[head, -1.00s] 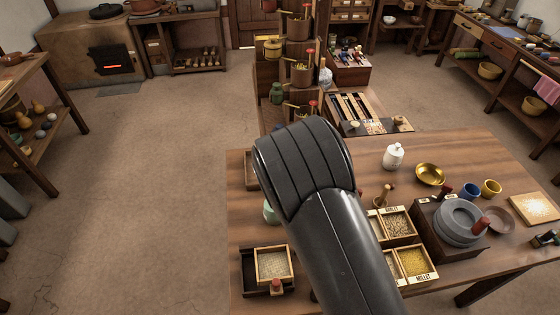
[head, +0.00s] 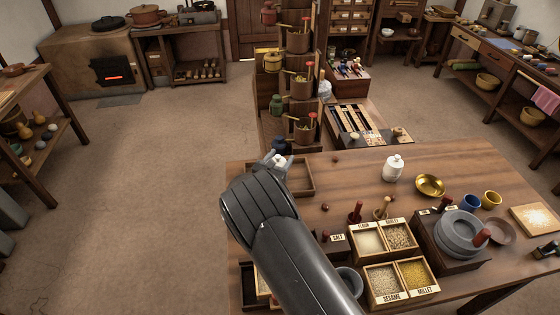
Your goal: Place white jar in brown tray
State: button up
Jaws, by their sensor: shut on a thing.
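A white lidded jar (head: 393,168) stands upright on the wooden table, to the right of the brown tray and apart from my gripper. The brown tray (head: 304,181) is shallow and lies at the table's back left; my arm covers its left part. My gripper (head: 279,161) is at the tray's left side, shut on a small whitish thing that is mostly hidden. I cannot tell what that thing is, or whether it touches the tray.
Seed boxes (head: 398,236) and a grey quern (head: 459,226) fill the table's front and right. A brass bowl (head: 430,185) stands right of the jar. A tiered rack (head: 300,90) rises behind the tray. The table between tray and jar is mostly clear.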

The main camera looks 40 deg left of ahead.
jog(key=shift+f, duration=0.45)
jog(key=shift+f, duration=0.15)
jog(key=o, duration=1.6)
jog(key=s, duration=0.2)
jog(key=s+d, duration=0.1)
jog(key=s, duration=0.4)
jog(key=shift+s+d, duration=0.2)
jog(key=shift+d, duration=0.05)
